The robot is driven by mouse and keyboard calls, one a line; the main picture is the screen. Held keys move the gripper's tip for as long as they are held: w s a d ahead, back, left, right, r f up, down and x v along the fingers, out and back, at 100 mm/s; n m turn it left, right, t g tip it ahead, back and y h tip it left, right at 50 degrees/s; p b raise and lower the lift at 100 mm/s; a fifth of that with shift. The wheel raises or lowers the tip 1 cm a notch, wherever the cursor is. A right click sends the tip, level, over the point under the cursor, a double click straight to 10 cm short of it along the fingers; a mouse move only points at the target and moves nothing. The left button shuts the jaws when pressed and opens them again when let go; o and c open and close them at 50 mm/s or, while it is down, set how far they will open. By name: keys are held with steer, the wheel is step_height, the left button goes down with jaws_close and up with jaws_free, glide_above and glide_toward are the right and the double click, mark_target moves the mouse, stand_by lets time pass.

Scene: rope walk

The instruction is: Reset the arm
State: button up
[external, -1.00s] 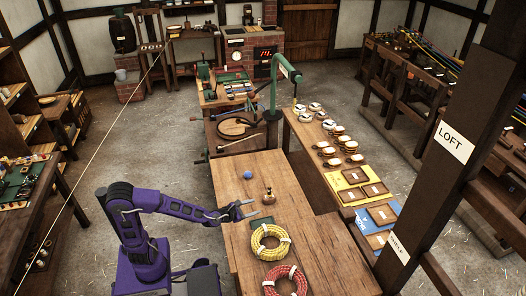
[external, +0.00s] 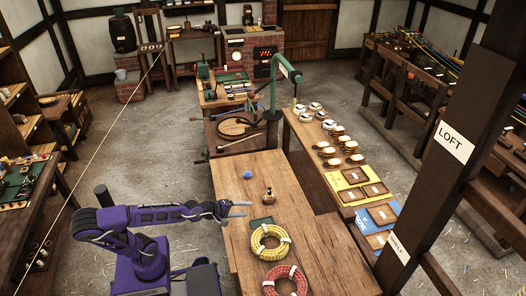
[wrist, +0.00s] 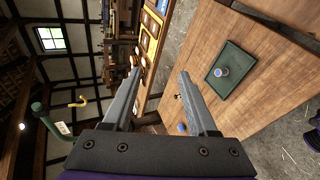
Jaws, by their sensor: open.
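My purple arm reaches from the left over the near wooden table (external: 245,228) in the external view. My gripper (external: 249,208) is open and empty, held above the table's left part. In the wrist view my gripper's two grey fingers (wrist: 160,85) stand apart with nothing between them. The wrist camera is tilted, so the room appears turned sideways.
A dark post (external: 462,130) stands at right.

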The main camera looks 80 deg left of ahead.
steer(key=s+f+m+g+h, duration=0.1)
steer(key=s+f+m+g, duration=0.1)
steer(key=s+m, duration=0.8)
steer(key=s+d+f+m+g+h+p, duration=0.1)
steer(key=s+m+g, duration=0.3)
steer(key=s+m, duration=0.6)
steer(key=shift+s+f+m+g+h, duration=0.3)
steer(key=shift+s+f+m+h, duration=0.1)
steer(key=shift+f+m+h, duration=0.3)
steer(key=shift+d, duration=0.1)
